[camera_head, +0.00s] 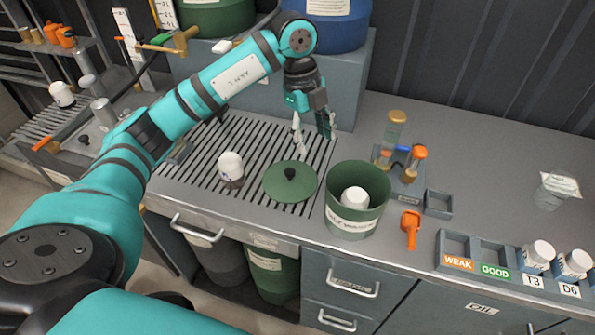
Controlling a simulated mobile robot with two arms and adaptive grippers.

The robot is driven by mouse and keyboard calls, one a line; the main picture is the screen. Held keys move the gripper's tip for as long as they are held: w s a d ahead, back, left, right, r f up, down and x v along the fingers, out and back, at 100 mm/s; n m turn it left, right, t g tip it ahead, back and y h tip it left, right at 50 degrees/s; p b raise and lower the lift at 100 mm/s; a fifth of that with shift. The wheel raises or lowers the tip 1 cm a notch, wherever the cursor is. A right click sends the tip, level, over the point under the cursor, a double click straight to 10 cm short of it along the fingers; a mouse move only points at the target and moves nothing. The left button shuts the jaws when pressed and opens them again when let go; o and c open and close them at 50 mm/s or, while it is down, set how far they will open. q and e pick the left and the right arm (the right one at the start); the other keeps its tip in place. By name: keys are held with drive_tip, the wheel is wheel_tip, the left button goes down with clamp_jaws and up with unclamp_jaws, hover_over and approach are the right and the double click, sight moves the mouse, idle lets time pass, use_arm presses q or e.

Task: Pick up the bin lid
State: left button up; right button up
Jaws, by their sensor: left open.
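The bin lid (279,186) is a flat green disc with a black knob in its middle. It lies on the slotted drain part of the grey counter. My left gripper (313,139) is open and empty, pointing down above and a little behind the lid, to the right of the knob. It does not touch the knob. The green bin (345,222) stands open just right of the lid, with a white-capped container (355,197) inside. My right gripper does not show.
A white-capped jar (231,168) stands left of the lid. A beaker (555,188) stands far right. The counter's right middle is clear.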

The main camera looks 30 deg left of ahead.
use_arm(q)
drive_tip(key=n+y, duration=0.2)
hover_over(290, 170)
drive_tip(key=f+p, duration=0.1)
drive_tip(key=f, duration=0.5)
drive_tip(key=f+p, duration=0.1)
drive_tip(key=f, duration=0.2)
drive_tip(key=shift+s+d+f+p, duration=0.2)
drive_tip(key=shift+d+f+p, duration=0.1)
drive_tip(key=shift+d, duration=0.1)
drive_tip(key=f, duration=0.1)
drive_tip(key=f+p, duration=0.1)
drive_tip(key=f, duration=0.1)
drive_tip(key=f+p, duration=0.1)
drive_tip(key=f, duration=0.1)
drive_tip(key=shift+w+a+f, duration=0.1)
drive_tip(key=shift+a+f, duration=0.05)
drive_tip(key=shift+a, duration=0.25)
drive_tip(key=shift+f, duration=0.25)
clamp_jaws()
